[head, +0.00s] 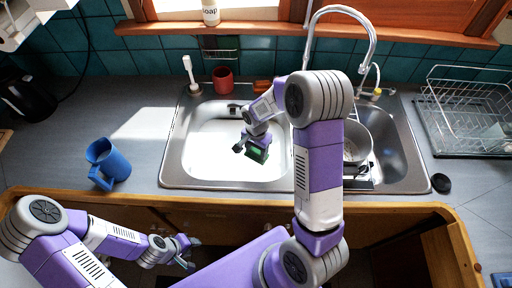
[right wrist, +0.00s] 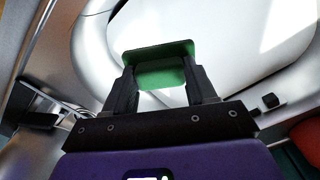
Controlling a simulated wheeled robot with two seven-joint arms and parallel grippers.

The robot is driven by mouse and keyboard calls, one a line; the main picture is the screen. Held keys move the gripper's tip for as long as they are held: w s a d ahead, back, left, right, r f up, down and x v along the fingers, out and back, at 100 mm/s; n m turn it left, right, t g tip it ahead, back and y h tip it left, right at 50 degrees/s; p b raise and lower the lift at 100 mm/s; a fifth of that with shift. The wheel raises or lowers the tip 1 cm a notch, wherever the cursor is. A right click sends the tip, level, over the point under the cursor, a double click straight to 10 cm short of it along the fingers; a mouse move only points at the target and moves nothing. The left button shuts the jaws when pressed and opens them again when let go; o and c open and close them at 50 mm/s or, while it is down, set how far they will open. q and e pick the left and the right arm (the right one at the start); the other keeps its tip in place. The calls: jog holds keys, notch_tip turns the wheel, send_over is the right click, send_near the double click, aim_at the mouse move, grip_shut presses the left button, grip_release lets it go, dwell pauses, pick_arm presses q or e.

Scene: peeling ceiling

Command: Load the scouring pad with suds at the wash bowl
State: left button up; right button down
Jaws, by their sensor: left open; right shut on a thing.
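The green scouring pad (head: 258,154) is in my right gripper (head: 251,146), over the white wash bowl (head: 207,150) in the left sink basin. In the right wrist view the pad (right wrist: 158,66) sits between the two dark fingers of the gripper (right wrist: 161,88), with the bowl's white inside (right wrist: 225,45) beyond it. I cannot tell whether the pad touches what is in the bowl, and no suds can be made out on it. My left gripper (head: 187,252) is open and empty, low in front of the counter.
A blue jug (head: 108,165) stands on the counter left of the sink. A red cup (head: 223,80), a white-handled brush (head: 189,70) and the faucet (head: 345,12) are behind the basins. A pot (head: 356,142) is in the right basin. A wire dish rack (head: 470,115) stands at right.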

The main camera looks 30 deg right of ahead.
aim_at(256, 157)
jog(key=shift+s+r, duration=0.1)
jog(key=shift+a, duration=0.1)
dwell(0.4)
jog(key=shift+f+b, duration=1.45)
jog(key=shift+f, duration=0.05)
jog(key=shift+f, duration=0.1)
notch_tip(256, 157, down, 2)
jog(key=shift+f+b, duration=0.15)
jog(key=shift+b, duration=0.9)
jog(key=shift+f, duration=0.3)
jog(key=shift+f+b, duration=1.45)
